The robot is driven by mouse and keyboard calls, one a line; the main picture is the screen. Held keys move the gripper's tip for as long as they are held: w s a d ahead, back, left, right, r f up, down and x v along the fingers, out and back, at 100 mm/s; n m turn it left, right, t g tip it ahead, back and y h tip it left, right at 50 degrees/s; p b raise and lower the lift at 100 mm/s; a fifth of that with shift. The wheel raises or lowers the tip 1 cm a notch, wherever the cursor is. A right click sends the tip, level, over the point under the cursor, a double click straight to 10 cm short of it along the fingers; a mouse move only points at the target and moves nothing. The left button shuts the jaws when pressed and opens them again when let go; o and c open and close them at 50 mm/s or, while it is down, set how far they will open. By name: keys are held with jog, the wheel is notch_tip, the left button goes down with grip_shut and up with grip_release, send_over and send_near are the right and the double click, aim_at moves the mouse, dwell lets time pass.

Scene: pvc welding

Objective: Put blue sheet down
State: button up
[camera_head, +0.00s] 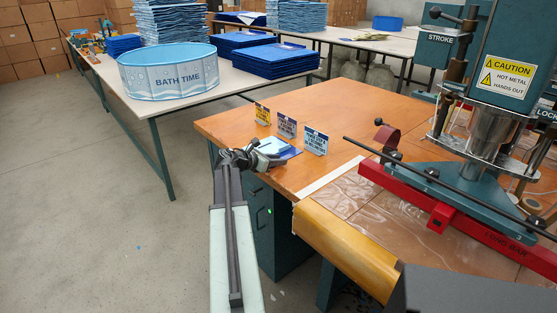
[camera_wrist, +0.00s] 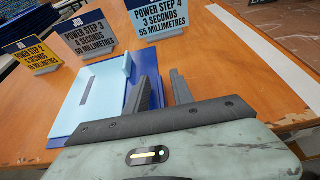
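A light blue sheet (camera_wrist: 101,92) lies on a darker blue sheet (camera_wrist: 64,129) at the left edge of the wooden table. In the head view the light blue sheet (camera_head: 273,145) and the darker sheet (camera_head: 288,156) show beside my gripper (camera_head: 254,156). In the wrist view my gripper (camera_wrist: 160,80) has its two dark fingers apart, with blue sheet and bare wood showing between and around them. The fingers are at the right side of the sheets. I cannot tell whether they touch them. The fingers hide part of the sheets.
Yellow, grey and blue job signs (camera_head: 288,127) stand just behind the sheets. The welding press (camera_head: 490,140) with its red bar (camera_head: 440,212) is at the right. A yellow roller (camera_head: 345,248) lines the front edge. The left table holds the "Bath Time" pool (camera_head: 172,73) and blue stacks.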

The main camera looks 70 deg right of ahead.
jog(key=shift+r, duration=0.15)
jog(key=p+v, duration=0.5)
jog(key=v, duration=0.7)
jog(key=w+a+f+m+t+y, duration=0.1)
jog(key=w+a+f+m+t, duration=0.15)
jog(key=w+a, duration=0.6)
jog(key=w+a+f+m+t+y, duration=0.15)
jog(key=w+a+f, duration=0.25)
jog(key=w+a, duration=0.45)
jog(key=w+a+f+m+t+y, duration=0.25)
jog(key=w+a, duration=0.35)
jog(key=a, duration=0.4)
jog(key=w+a+f+m+y, duration=0.1)
jog(key=a+f+y, duration=0.1)
jog(key=a, duration=1.1)
jog(key=w+a+f+m+y, duration=0.1)
jog(key=w+a+m+y, duration=0.1)
jog(key=a, duration=1.2)
jog(key=w+a+f+m+y, duration=0.1)
jog(key=a+f+y, duration=0.1)
jog(key=a, duration=1.1)
jog(key=shift+w+a+f+m+t, duration=0.25)
jog(key=shift+w+f+m+t, duration=0.1)
jog(key=shift+t, duration=0.1)
